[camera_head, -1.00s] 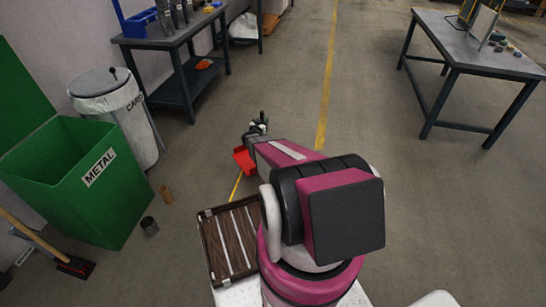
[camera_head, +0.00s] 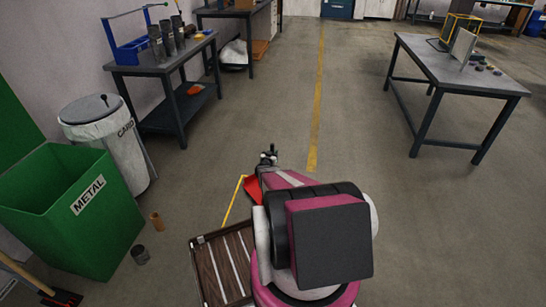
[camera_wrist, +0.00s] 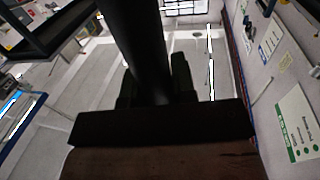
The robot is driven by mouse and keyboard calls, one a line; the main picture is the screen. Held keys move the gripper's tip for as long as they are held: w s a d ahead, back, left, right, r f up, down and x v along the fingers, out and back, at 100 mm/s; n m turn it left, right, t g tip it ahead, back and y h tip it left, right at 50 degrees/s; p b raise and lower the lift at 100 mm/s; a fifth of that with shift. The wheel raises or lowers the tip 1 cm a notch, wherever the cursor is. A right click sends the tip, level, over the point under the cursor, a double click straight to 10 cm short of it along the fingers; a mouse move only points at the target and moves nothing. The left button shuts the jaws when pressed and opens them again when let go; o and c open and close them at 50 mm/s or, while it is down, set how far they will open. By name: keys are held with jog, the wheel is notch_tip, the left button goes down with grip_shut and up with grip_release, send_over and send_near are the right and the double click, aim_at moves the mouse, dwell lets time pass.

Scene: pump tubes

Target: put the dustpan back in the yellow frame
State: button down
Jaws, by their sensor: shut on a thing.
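The red dustpan (camera_head: 252,188) shows in the head view just below and left of my gripper (camera_head: 268,156); my arm hides part of it. In the wrist view my gripper (camera_wrist: 155,88) is shut around a dark bar (camera_wrist: 138,40), which looks like the dustpan's handle. The red pan does not show in the wrist view. A yellow outline (camera_head: 233,202) on the floor shows a corner and one side, left of the dustpan. The rest of it is hidden behind my arm, so I cannot tell whether the pan lies inside it.
A green METAL bin (camera_head: 70,212), white CARD bin (camera_head: 108,145) and two small cylinders stand on the left. A dark table (camera_head: 165,62) is at upper left. Another table (camera_head: 425,60) at right carries a yellow wire frame (camera_head: 462,27). The floor between the tables is clear.

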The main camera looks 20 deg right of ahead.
jog(key=shift+f, duration=1.25)
jog(key=c, duration=0.9)
grip_release()
jog(key=shift+c, duration=0.2)
